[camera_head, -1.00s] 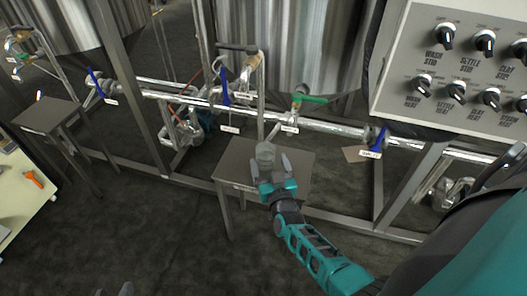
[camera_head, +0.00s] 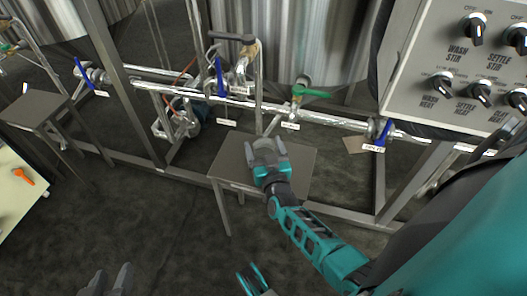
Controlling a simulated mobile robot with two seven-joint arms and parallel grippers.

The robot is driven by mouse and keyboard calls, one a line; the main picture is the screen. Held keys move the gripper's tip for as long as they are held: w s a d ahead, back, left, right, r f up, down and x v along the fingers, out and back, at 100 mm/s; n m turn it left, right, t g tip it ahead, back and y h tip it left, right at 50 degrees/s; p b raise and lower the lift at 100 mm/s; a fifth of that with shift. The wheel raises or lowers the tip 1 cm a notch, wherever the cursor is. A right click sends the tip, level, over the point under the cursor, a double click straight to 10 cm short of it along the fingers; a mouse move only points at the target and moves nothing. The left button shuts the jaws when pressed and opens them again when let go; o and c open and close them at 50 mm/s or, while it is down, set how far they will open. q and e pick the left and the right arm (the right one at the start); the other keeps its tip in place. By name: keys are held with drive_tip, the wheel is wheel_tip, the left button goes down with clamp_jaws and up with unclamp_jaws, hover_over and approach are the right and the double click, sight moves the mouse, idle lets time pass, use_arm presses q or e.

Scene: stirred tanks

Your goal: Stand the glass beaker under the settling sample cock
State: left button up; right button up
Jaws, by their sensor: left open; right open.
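The glass beaker (camera_head: 264,144) shows as a small grey, see-through shape on a small steel stand (camera_head: 228,167) in front of the pipework. My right gripper (camera_head: 266,148) is open at the beaker, with a finger on each side of it; contact cannot be made out. A thin upright pipe (camera_head: 259,105) comes down just behind the stand, below a valve with a black handle (camera_head: 232,38). I cannot tell for certain which fitting is the settling sample cock. My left gripper (camera_head: 107,282) is open and empty at the bottom left, over the floor.
A green-handled valve (camera_head: 312,93) and blue-handled valves (camera_head: 220,76) sit along the horizontal pipe behind the stand. A control panel with knobs (camera_head: 455,60) fills the upper right. Another stand (camera_head: 35,108) is at the left. The floor in front is clear.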

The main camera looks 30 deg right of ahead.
drive_tip(key=c, duration=1.1)
drive_tip(key=shift+r, duration=0.1)
drive_tip(key=shift+c, duration=0.2)
